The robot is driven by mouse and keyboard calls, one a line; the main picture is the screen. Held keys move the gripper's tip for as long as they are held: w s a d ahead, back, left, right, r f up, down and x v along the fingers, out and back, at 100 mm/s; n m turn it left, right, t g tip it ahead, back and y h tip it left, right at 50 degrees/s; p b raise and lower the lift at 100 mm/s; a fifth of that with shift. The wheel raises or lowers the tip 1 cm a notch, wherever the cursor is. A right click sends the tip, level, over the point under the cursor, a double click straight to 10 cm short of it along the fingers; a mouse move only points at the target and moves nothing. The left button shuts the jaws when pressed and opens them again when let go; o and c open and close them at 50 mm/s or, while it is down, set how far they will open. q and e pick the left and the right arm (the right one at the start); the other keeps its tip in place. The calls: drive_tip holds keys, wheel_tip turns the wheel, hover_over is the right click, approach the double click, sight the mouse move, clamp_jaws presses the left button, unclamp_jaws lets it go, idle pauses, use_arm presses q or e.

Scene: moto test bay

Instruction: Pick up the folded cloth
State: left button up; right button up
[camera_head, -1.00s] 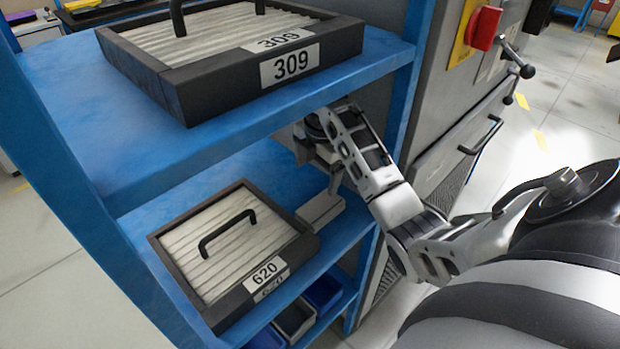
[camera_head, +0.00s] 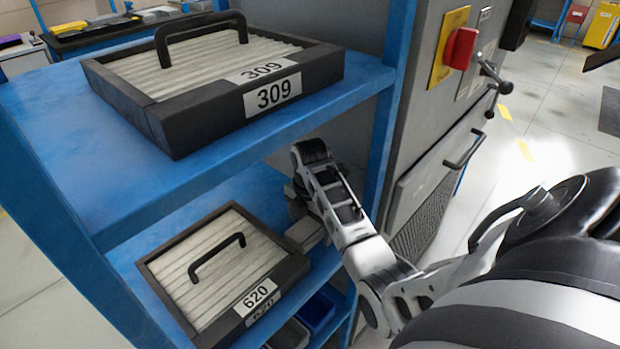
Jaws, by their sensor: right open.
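A small light-grey slab, which looks like the folded cloth (camera_head: 306,234), lies on the middle blue shelf against the right side of the tray marked 620. My right gripper (camera_head: 296,208) reaches into the shelf from the right, just above and behind the slab. It is open, and its fingers are partly hidden behind my arm link. I cannot tell whether the fingers touch the slab. My left gripper is not in view.
The tray marked 620 (camera_head: 160,262) has a black handle and stands on the middle shelf. Another tray marked 309 (camera_head: 200,108) sits on the upper blue shelf (camera_head: 140,190), above my gripper. A shelf post and grey machine (camera_head: 425,120) stand right. Bins (camera_head: 318,312) are below.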

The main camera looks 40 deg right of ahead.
sight(310, 227)
drive_tip(key=shift+f, duration=0.1)
drive_tip(key=c, duration=1.1)
drive_tip(key=shift+o, duration=0.2)
drive_tip(key=shift+a+r, duration=0.2)
drive_tip(key=shift+r, duration=0.35)
wheel_tip(310, 227, up, 6)
drive_tip(key=shift+d+f, duration=0.1)
drive_tip(key=shift+d, duration=0.05)
drive_tip(key=s+a, duration=0.1)
drive_tip(key=a, duration=0.5)
drive_tip(key=s+a, duration=0.1)
drive_tip(key=a, duration=0.6)
drive_tip(key=s+a, duration=0.1)
drive_tip(key=a, duration=0.5)
drive_tip(key=shift+s+a, duration=0.3)
